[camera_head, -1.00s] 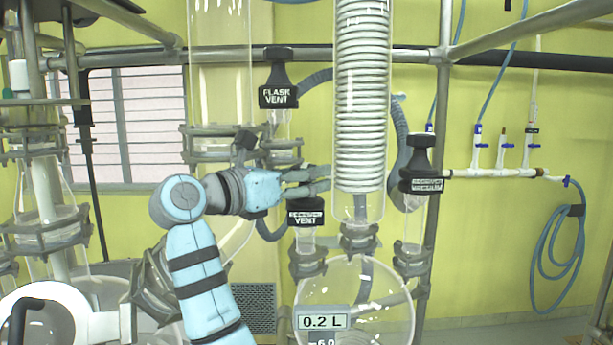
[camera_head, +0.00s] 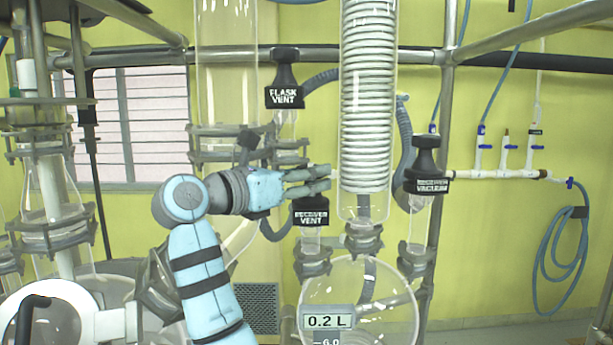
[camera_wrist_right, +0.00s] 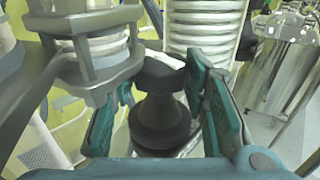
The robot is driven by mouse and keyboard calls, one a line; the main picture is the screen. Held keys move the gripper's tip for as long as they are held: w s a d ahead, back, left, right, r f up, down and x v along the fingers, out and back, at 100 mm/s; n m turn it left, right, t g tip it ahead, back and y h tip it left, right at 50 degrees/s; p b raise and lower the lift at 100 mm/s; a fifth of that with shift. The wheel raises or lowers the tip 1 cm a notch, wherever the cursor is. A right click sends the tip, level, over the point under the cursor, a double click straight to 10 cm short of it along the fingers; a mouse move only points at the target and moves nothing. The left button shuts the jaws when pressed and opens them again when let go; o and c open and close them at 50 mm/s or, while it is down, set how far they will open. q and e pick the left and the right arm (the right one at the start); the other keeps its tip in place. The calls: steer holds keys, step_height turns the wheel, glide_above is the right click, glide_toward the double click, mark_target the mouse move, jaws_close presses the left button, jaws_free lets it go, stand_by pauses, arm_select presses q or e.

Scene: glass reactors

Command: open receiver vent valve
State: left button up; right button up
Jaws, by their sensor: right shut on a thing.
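The receiver vent valve (camera_head: 311,211) is a black knob with a white "RECEIVER VENT" label, on a glass neck above the round receiver flask (camera_head: 352,290). My right gripper (camera_head: 322,178) is at the top of this knob, its fingers pointing right and partly covering it. In the right wrist view the black knob (camera_wrist_right: 160,125) stands between the two teal fingers of my right gripper (camera_wrist_right: 160,108), which is shut on it. The exact contact is hard to see. My left gripper is not in view.
The flask vent knob (camera_head: 285,86) is above and left of my right gripper. The receiver vacuum knob (camera_head: 427,172) is to the right. A glass condenser with a white coil (camera_head: 367,110) stands close beside the fingertips. Metal frame bars (camera_head: 400,56) cross behind.

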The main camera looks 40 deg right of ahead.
stand_by(0.6)
steer(key=o, duration=1.1)
steer(key=shift+o, duration=0.2)
steer(key=shift+a, duration=0.15)
steer(key=a, duration=0.7)
steer(key=shift+s+a, duration=0.2)
steer(key=shift+s, duration=0.25)
